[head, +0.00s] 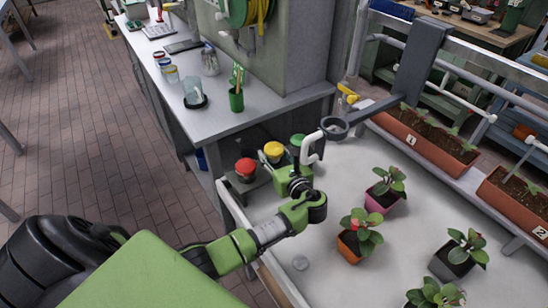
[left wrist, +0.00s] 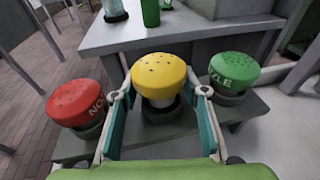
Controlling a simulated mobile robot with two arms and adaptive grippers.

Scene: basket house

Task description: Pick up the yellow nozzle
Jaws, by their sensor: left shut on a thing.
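The yellow nozzle (head: 273,150) is round with a dotted yellow top and a dark base, and stands in the middle of a row on a grey holder. It also shows in the left wrist view (left wrist: 159,74). My left gripper (head: 276,162) is shut on the yellow nozzle, with a finger on each side of it in the left wrist view (left wrist: 166,95). The nozzle sits upright, close to the holder; I cannot tell whether it touches it. My right gripper is not in view.
A red nozzle (left wrist: 80,102) stands left of the yellow one and a green nozzle (left wrist: 232,70) right of it, both close to the fingers. Potted plants (head: 361,232) stand on the pale table (head: 330,185). A grey ring on an arm (head: 335,127) and white pipe are near.

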